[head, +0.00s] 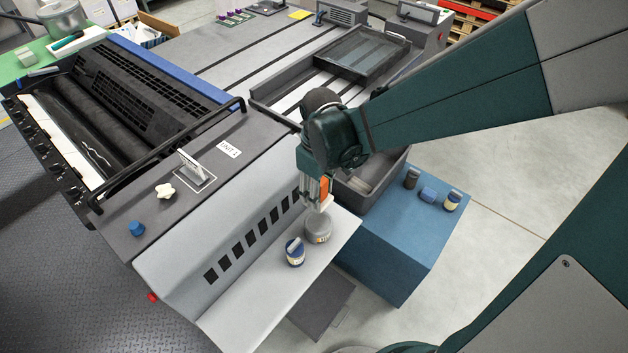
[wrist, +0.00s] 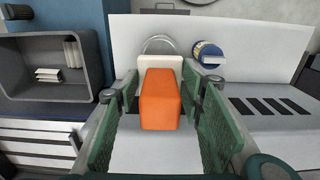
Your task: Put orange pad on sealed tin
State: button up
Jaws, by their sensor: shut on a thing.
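The orange pad (head: 324,190) has a cream-white base and is held between my gripper's fingers. In the wrist view the orange pad (wrist: 160,100) stands between the green finger pads of my gripper (wrist: 160,115). My gripper (head: 316,190) points down over the pale shelf, just above a grey round tin (head: 318,231) with a closed-looking grey lid, which seems to be the sealed tin. The pad appears apart from it, though the gap is hard to judge. In the wrist view the grey tin's rim (wrist: 158,38) shows behind the pad, the rest mostly hidden.
A blue tin (head: 296,257) with a pale object on top stands close by on the shelf (head: 265,300). The grey press housing (head: 215,220) rises to the left.

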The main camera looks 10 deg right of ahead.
jog(key=shift+f, duration=0.75)
send_over(319, 222)
jog(key=shift+f+b, duration=0.4)
jog(key=shift+f, duration=2.5)
jog(key=shift+f, duration=2.1)
jog(key=shift+f+b, duration=0.15)
jog(key=shift+b, duration=0.3)
jog(key=o, duration=0.9)
jog(key=shift+r, duration=0.25)
